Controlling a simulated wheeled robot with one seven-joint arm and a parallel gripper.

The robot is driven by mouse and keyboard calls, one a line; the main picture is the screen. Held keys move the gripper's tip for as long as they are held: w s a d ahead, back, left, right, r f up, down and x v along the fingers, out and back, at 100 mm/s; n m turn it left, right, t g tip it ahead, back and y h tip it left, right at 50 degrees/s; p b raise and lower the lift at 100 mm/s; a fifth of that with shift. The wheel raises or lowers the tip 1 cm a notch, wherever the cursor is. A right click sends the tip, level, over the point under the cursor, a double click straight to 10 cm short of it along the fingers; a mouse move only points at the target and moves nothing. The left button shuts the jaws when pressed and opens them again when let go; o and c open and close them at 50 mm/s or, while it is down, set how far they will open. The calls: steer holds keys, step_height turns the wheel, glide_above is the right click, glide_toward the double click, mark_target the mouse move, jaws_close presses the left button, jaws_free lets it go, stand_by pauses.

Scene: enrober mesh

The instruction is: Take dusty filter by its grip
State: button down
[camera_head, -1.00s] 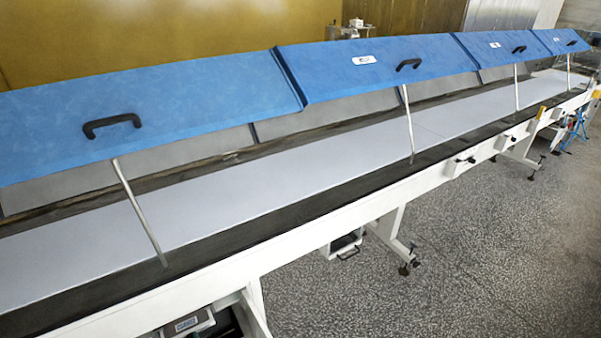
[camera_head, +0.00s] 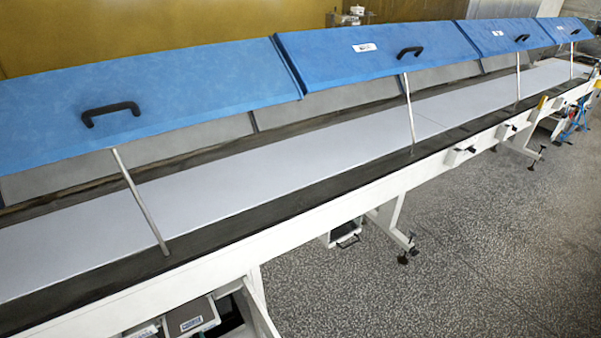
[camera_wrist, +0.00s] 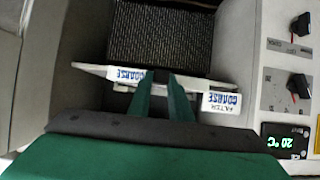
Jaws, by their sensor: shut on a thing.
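In the wrist view, my gripper (camera_wrist: 161,80) has its two green fingers closed on the white front edge of a filter (camera_wrist: 215,84). Labels reading COARSE show to the left of the fingers and on a white block to the right, which also reads FILTER. A dark, ribbed surface (camera_wrist: 160,35) lies beyond the white edge; I cannot tell for certain if it is the filter's dusty face. The fingers hide the grip itself. In the head view, my gripper is not seen.
In the wrist view, a control panel with knobs (camera_wrist: 300,86) and a lit display (camera_wrist: 286,140) stands close on the right; a grey wall (camera_wrist: 70,40) is on the left. The head view shows a long conveyor (camera_head: 270,165) under raised blue covers (camera_head: 390,45) and labelled boxes (camera_head: 192,318) below.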

mark_target(190, 318)
steer(key=s+d, duration=0.5)
steer(key=s, duration=0.4)
steer(key=shift+d+r, duration=0.15)
steer(key=shift+d, duration=0.1)
stand_by(1.0)
steer(key=shift+w+a, duration=0.5)
steer(key=shift+w, duration=0.3)
steer(key=shift+w+a, duration=0.45)
steer(key=shift+w, duration=0.3)
steer(key=shift+w+a, duration=0.5)
steer(key=shift+w, duration=0.3)
steer(key=shift+s, duration=0.1)
steer(key=shift+w+a+f, duration=0.1)
steer(key=shift+w+a, duration=1.1)
steer(key=shift+w, duration=0.8)
steer(key=shift+w+a+f, duration=0.1)
steer(key=shift+w+a, duration=1.1)
steer(key=shift+w, duration=0.75)
steer(key=shift+w+a, duration=1.2)
steer(key=shift+w, duration=0.8)
